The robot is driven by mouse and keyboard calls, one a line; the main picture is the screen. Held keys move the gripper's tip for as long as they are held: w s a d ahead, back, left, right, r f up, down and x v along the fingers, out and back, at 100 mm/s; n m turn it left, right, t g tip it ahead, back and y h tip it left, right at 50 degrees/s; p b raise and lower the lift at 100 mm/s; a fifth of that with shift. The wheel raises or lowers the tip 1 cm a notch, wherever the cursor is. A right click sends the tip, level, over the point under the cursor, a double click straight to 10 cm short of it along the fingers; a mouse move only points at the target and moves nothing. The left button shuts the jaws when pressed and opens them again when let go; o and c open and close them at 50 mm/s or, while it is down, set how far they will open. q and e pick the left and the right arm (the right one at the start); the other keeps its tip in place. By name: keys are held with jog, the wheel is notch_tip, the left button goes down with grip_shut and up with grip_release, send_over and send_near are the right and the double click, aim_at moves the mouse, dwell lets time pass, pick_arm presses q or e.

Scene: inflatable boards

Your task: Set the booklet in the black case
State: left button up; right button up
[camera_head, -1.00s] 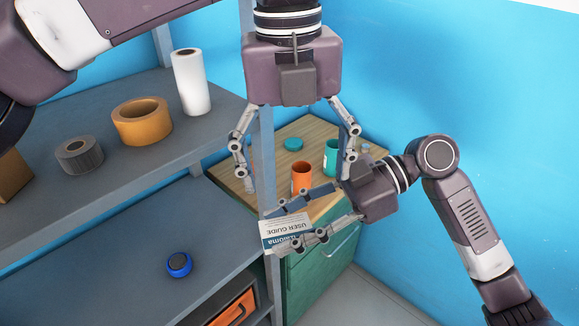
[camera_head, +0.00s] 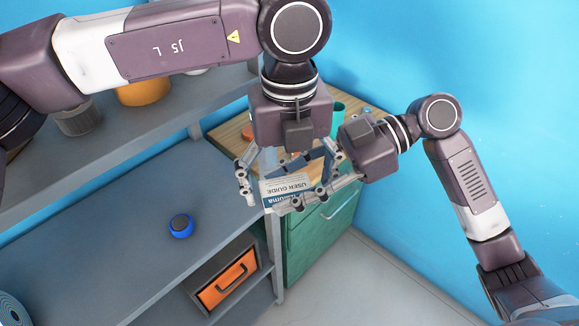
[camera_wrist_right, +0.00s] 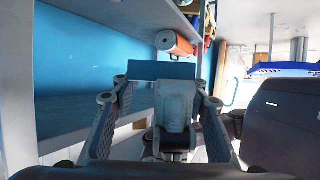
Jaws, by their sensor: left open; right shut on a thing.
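The booklet (camera_head: 286,186), white and blue with "USER GUIDE" on its cover, is held in the air near the end of the lower shelf. My right gripper (camera_head: 294,184) comes in from the right and is shut on it. In the right wrist view the booklet (camera_wrist_right: 162,70) shows as a dark blue edge across the fingertips. My left gripper (camera_head: 285,196) is open above it, with fingers on either side of the booklet; I cannot tell whether they touch it. I see no black case in these views.
The grey lower shelf (camera_head: 120,220) holds a blue round object (camera_head: 181,226). An orange-fronted box (camera_head: 228,285) sits beneath it. A green cabinet (camera_head: 320,236) with a wooden top stands behind the grippers. Tape rolls (camera_head: 78,120) are on the upper shelf.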

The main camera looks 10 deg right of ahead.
pick_arm(q)
jog(key=shift+f, duration=0.2)
jog(key=c, duration=1)
jog(key=shift+c, duration=1.2)
pick_arm(e)
jog(key=o, duration=1.3)
jog(key=shift+c, duration=0.2)
